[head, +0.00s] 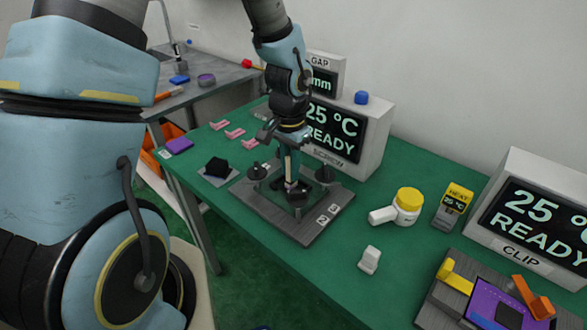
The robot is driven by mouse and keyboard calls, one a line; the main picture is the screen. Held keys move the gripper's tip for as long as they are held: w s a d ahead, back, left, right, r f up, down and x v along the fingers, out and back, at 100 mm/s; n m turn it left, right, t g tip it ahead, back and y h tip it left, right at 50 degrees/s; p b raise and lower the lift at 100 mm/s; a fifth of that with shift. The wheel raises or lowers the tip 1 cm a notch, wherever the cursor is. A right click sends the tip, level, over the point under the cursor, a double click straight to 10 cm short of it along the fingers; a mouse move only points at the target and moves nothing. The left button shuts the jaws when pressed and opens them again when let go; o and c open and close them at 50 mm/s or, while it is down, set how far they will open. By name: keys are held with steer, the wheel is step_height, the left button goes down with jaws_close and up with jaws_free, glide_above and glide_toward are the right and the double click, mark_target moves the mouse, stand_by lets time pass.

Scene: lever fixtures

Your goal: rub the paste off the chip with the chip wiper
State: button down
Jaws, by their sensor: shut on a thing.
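My gripper (291,184) points down over the middle of a dark grey fixture plate (309,230) in the head view. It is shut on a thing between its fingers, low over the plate. That thing is small and mostly hidden, and I cannot tell whether it is the chip wiper. Dark round knobs stand on the plate, one to the right (325,174) and one to the left (257,171) of my gripper. I cannot make out the chip or any paste beneath the fingers.
A black block (216,167) sits on a grey pad to the left. Display boxes (371,155) stand behind. A clip fixture (446,304) is at front right.

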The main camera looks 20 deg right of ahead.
steer(key=shift+w+a, duration=0.25)
steer(key=shift+w, duration=0.3)
steer(key=shift+s+d+f+b, duration=0.1)
steer(key=shift+s+d+b, duration=0.1)
steer(key=shift+s, duration=0.55)
steer(key=shift+s+d+b, duration=0.15)
steer(key=shift+s, duration=0.6)
steer(key=shift+w+a+p, duration=0.3)
steer(key=shift+w+a, duration=0.1)
steer(key=shift+w, duration=0.25)
steer(key=shift+w+a+p, duration=0.3)
steer(key=shift+w+a, duration=0.05)
steer(key=shift+w, duration=0.25)
steer(key=shift+d, duration=0.1)
steer(key=shift+s+d+f, duration=0.1)
steer(key=shift+s+d, duration=0.3)
steer(key=shift+s, duration=0.1)
